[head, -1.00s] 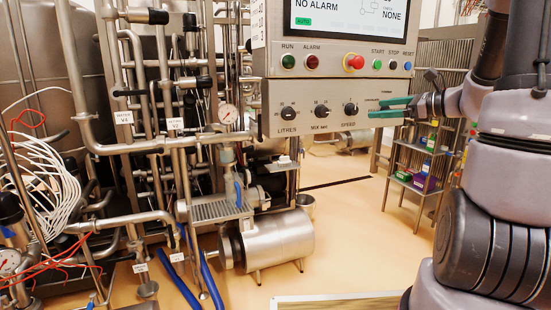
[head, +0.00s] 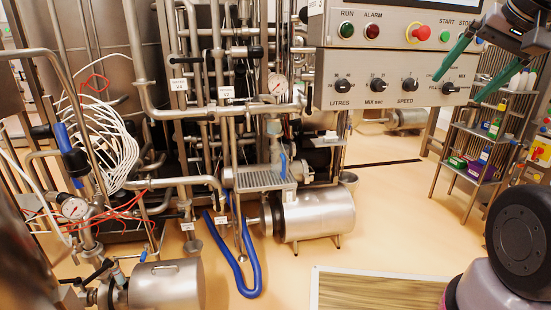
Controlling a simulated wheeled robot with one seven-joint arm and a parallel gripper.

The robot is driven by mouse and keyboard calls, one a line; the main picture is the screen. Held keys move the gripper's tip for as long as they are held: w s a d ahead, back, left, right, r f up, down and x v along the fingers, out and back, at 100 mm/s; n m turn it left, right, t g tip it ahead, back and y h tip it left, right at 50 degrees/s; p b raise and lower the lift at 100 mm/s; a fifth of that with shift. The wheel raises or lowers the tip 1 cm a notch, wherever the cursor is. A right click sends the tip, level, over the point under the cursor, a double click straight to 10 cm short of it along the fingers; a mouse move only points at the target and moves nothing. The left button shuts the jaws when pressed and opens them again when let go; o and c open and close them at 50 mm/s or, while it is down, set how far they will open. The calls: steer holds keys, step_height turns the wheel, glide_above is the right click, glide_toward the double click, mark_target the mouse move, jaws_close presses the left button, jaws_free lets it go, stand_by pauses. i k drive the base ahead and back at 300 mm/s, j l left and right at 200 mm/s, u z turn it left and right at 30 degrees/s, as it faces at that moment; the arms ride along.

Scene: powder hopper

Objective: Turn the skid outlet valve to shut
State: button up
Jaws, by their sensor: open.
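My gripper (head: 457,89) is at the upper right, in front of the control panel. Its two green fingers are spread apart with nothing between them. The pipe skid fills the left and middle. A blue lever (head: 283,163) stands upright on a fitting above the grated step. A blue-and-black handle (head: 70,150) is at the far left, above a gauge. Small white tags hang on the pipes, too small to read surely, so I cannot tell which valve is the skid outlet. My gripper is far from all these handles.
The control panel (head: 395,75) with knobs and buttons is at the upper right. A steel pump motor (head: 318,213) and a blue hose (head: 248,278) are low in the middle. A shelf (head: 476,165) stands at right. Tan floor (head: 395,205) is clear; a framed wooden board (head: 370,290) lies in front.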

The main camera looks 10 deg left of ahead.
mark_target(216, 191)
steer(key=i+j+u, duration=0.2)
steer(key=j, duration=0.4)
steer(key=i+j+u, duration=0.25)
steer(key=i+j, duration=0.2)
steer(key=j, duration=0.15)
steer(key=i+j+u, duration=0.2)
steer(key=i+j, duration=0.3)
steer(key=i, duration=0.2)
